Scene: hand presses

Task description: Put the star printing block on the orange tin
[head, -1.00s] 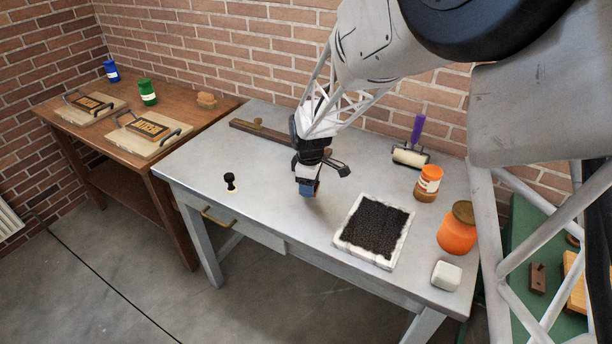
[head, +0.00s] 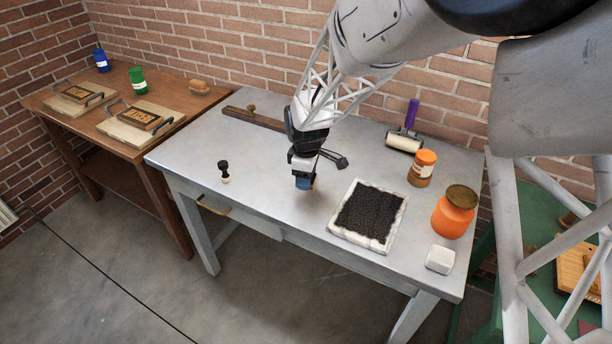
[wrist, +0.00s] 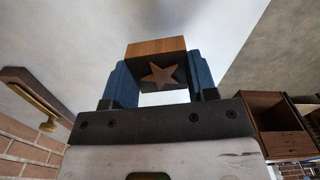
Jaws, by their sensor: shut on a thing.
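The star printing block (wrist: 158,66), a wooden block with a dark face bearing a brown star, sits between the two blue fingers of my gripper (wrist: 152,84) in the wrist view. In the head view my gripper (head: 305,183) is over the middle of the grey metal table, left of the ink pad; the block is mostly hidden there. The orange tin (head: 454,212), rounded with a brown lid, stands upright at the table's right side. A smaller orange-capped jar (head: 422,168) with a pale label stands behind it. My gripper is well left of both.
A black ink pad in a white frame (head: 399,217) lies between my gripper and the tin. A white block (head: 440,259) is in front of the tin. A purple-handled roller (head: 405,142) lies behind. A black stamp (head: 224,170) stands at left. The brown table (head: 70,125) holds presses.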

